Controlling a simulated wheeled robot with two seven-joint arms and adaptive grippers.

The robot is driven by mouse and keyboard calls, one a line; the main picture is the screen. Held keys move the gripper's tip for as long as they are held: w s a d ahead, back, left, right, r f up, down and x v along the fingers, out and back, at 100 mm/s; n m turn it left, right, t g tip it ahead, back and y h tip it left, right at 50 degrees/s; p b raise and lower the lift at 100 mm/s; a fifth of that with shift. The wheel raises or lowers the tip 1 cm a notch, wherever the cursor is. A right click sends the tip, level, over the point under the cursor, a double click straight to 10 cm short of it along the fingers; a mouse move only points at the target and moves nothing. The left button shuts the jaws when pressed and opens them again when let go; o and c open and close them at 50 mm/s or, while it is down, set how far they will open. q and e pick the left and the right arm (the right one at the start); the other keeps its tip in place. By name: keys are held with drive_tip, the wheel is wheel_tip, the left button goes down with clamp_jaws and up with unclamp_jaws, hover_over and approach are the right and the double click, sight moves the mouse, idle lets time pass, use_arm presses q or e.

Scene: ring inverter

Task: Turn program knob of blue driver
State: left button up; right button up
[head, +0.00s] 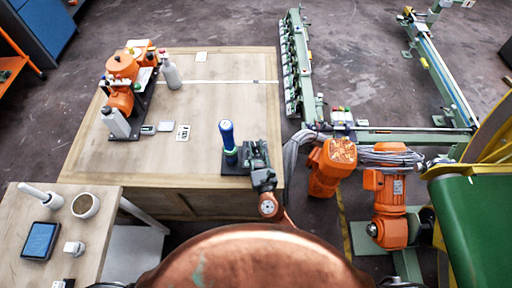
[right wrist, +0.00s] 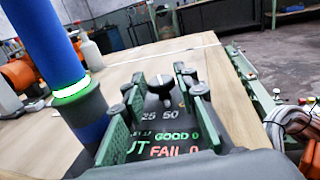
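The blue driver (head: 228,142) stands upright on a dark base (head: 234,169) near the front right of the large wooden table. In the right wrist view its blue body (right wrist: 40,40) with a glowing green ring rises at the left. A dark program knob (right wrist: 162,86) sits on a black panel marked 25 and 50, with GOOD 0 and FAIL 0 below. My right gripper (head: 257,153) is right of the driver, over the base. In the right wrist view its two fingers (right wrist: 160,85) are apart, with the knob between their tips; contact cannot be told. My left gripper is out of view.
An orange machine (head: 122,67) and white bottles (head: 171,76) stand at the table's back left. Orange robot arms (head: 331,164) and cables are to the right. A side table (head: 100,228) with a tablet (head: 40,241) and a cup (head: 85,205) is front left.

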drive_tip(key=shift+o, duration=1.1)
drive_tip(key=v, duration=1.2)
